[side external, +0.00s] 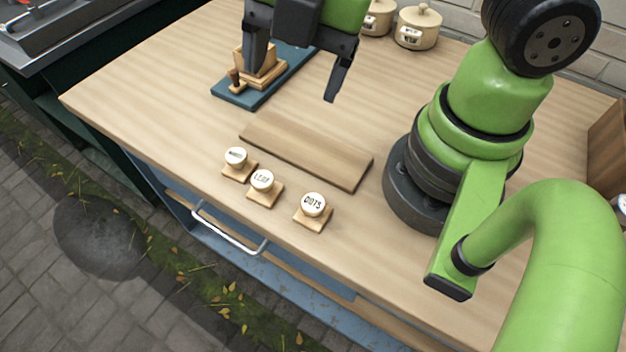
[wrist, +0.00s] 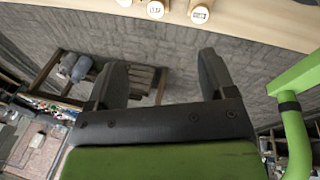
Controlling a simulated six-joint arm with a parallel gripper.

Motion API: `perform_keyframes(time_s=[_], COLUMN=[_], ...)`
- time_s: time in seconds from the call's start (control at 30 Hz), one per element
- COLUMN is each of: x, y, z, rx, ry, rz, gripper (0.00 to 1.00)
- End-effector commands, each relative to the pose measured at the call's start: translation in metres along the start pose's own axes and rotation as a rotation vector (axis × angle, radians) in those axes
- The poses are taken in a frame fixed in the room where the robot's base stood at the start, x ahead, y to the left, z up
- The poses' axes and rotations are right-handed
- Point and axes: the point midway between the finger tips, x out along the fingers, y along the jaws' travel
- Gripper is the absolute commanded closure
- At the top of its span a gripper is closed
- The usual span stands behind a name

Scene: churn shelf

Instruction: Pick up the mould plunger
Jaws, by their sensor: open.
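A wooden butter mould (side external: 264,66) stands on a dark blue board (side external: 262,93) at the back left of the worktop in the side external view. A small darker brown peg-like piece (side external: 234,77) stands at its left side; it may be the mould plunger, but I cannot tell for certain. My gripper (side external: 291,85) is open and empty, above the worktop beside the mould. Its left finger hides part of the mould in this view. In the wrist view my open gripper (wrist: 163,70) has nothing between its fingers, and neither mould nor board shows.
Three round stamps on small wooden squares, including LEAF (side external: 262,180) and DOTS (side external: 314,204), stand along the front edge. A flat wooden board (side external: 306,150) lies behind them. Lidded pots (side external: 417,28) stand at the back. A drawer handle (side external: 229,232) juts from the front.

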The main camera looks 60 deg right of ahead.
Motion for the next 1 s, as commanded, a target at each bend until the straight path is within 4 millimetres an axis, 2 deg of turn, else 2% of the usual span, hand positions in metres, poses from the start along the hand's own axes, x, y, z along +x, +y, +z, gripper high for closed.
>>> perform_keyframes(time_s=[0.03, 0.1, 0.2, 0.33, 0.5, 0.8, 1.0], x=[0.019, 0.040, 0.065, 0.084, 0.098, 0.132, 0.142], y=[-0.006, -0.015, -0.029, -0.042, -0.049, -0.057, -0.059], z=[-0.010, -0.021, -0.032, -0.040, -0.042, -0.038, -0.037], rx=[-0.231, -0.535, -0.897, -1.202, -1.334, -1.333, -1.329], ry=[-0.005, 0.000, 0.022, 0.053, 0.070, 0.070, 0.069], rz=[-0.057, -0.111, -0.175, -0.225, -0.245, -0.245, -0.243], gripper=[0.23, 0.23, 0.23, 0.23, 0.23, 0.23, 0.23])
